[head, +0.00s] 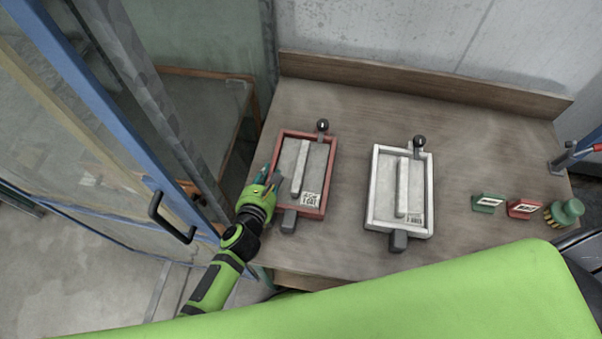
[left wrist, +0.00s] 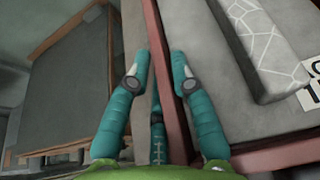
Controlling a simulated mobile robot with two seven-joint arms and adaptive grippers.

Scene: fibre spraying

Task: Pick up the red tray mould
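The red tray mould (head: 276,163) lies on the wooden table, left of the white one, with a grey inside, a grey bar, a label and a black knob at its far end. My left gripper (head: 264,178) is at its left side. In the left wrist view, the two teal fingers (left wrist: 160,62) are apart, with the red rim (left wrist: 172,105) running between them. The right finger is over the tray's inside, close to the rim; the left finger is outside with a visible gap. My right gripper is not in view.
A white tray mould (head: 374,185) lies to the right on the table (head: 345,100). A green card block (head: 487,203), a red one (head: 523,208) and a green-handled brush (head: 567,211) stand further right. A blue-framed glass door (head: 110,150) is close to my left arm.

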